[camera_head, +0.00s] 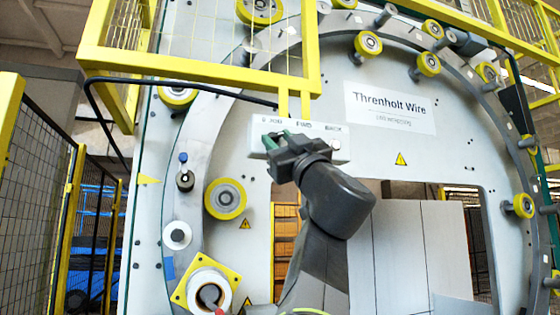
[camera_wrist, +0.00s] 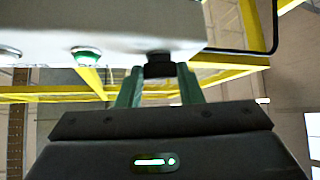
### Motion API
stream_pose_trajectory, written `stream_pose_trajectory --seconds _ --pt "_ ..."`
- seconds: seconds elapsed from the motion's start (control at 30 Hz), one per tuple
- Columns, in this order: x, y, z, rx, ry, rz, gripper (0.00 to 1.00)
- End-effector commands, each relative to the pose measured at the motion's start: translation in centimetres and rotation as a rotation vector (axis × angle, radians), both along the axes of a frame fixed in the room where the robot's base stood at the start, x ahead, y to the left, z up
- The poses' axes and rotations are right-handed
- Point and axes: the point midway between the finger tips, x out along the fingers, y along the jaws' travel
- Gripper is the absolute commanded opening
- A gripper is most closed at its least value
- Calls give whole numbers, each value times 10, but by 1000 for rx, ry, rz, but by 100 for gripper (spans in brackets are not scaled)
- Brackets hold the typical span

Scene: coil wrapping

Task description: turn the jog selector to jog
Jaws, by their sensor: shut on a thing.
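The control box (camera_head: 325,152) is a pale panel hung from the yellow frame, with printed labels that look like JOG at left, FWD in the middle and BACK at right. My gripper (camera_head: 274,141) is at its left end, under the JOG label. In the wrist view my gripper (camera_wrist: 158,88) has its green fingers on both sides of the black selector knob (camera_wrist: 158,63), shut on it. The knob's pointer direction cannot be made out. A green-ringed button (camera_wrist: 87,55) sits beside it on the box face.
A yellow guard frame (camera_head: 313,50) stands above and around the box. A black cable (camera_head: 180,82) runs to the box from the left. The large ring with yellow rollers (camera_head: 225,198) surrounds the area. A wide opening lies below the box.

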Motion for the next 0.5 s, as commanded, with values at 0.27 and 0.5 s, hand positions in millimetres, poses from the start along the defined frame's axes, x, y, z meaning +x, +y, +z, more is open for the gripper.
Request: stream_pose_trajectory --seconds 0.27,0.5 --pt "-4 5 0 193 57 7 10" --pt "-4 6 -1 315 96 3 10"
